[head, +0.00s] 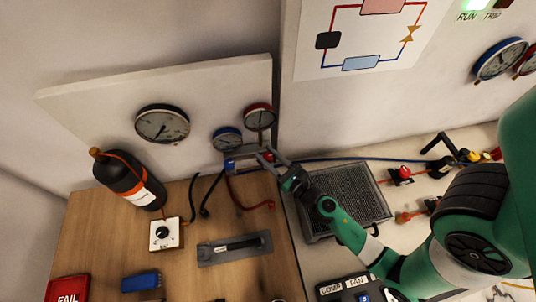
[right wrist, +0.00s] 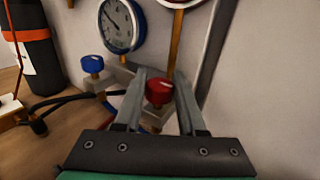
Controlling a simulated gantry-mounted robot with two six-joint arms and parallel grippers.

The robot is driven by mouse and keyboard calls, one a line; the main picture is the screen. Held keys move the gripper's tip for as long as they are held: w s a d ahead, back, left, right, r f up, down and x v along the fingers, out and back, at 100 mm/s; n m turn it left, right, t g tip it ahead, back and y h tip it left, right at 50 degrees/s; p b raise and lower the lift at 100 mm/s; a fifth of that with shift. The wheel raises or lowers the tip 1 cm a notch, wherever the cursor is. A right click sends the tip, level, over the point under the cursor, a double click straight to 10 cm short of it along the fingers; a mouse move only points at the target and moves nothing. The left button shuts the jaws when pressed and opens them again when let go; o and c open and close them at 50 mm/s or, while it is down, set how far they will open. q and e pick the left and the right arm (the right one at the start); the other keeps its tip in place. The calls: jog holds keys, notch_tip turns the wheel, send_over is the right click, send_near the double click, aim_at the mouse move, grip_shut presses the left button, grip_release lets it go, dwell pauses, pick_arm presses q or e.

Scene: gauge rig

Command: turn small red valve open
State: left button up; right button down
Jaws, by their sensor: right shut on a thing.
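The small red valve (right wrist: 159,91) is a round red knob on the gauge manifold, below the red-rimmed gauge (head: 260,117). It shows small in the head view (head: 269,156). My right gripper (right wrist: 158,88) is shut on the red valve, with one finger on each side of the knob. In the head view my right gripper (head: 272,159) reaches the manifold from the lower right. The blue valve (right wrist: 93,65) is left of my fingers, below the blue gauge (right wrist: 119,24), and stands apart from them. My left gripper is not in view.
Dark, blue and red hoses (head: 252,205) hang from the manifold. A black bottle (head: 127,180) stands at the left. A dark finned unit (head: 347,195) sits right of the manifold. Red valves on red pipes (head: 401,174) are farther right. The wood bench (head: 95,240) has free room at its left.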

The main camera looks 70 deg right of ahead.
jog(key=n+y, duration=0.1)
jog(key=n+t+y, duration=0.1)
jog(key=y, duration=0.1)
jog(key=shift+d+r+t+p, duration=0.1)
jog(key=shift+d+t+p, duration=0.15)
jog(key=shift+t+p, duration=0.05)
jog(key=n+y, duration=0.2)
jog(key=y, duration=0.1)
jog(key=n+y, duration=0.1)
jog(key=n+y+b, duration=0.1)
jog(key=y, duration=0.1)
jog(key=shift+a+f+t+y, duration=0.1)
jog(key=shift+f+t+y, duration=0.1)
jog(key=shift+t+y, duration=0.1)
jog(key=shift+a+n+y+b, duration=0.1)
jog(key=shift+n+y+b, duration=0.65)
jog(key=shift+n+y, duration=0.5)
jog(key=shift+r+y, duration=0.1)
jog(key=shift+y, duration=0.25)
jog(key=c, duration=0.5)
grip_release()
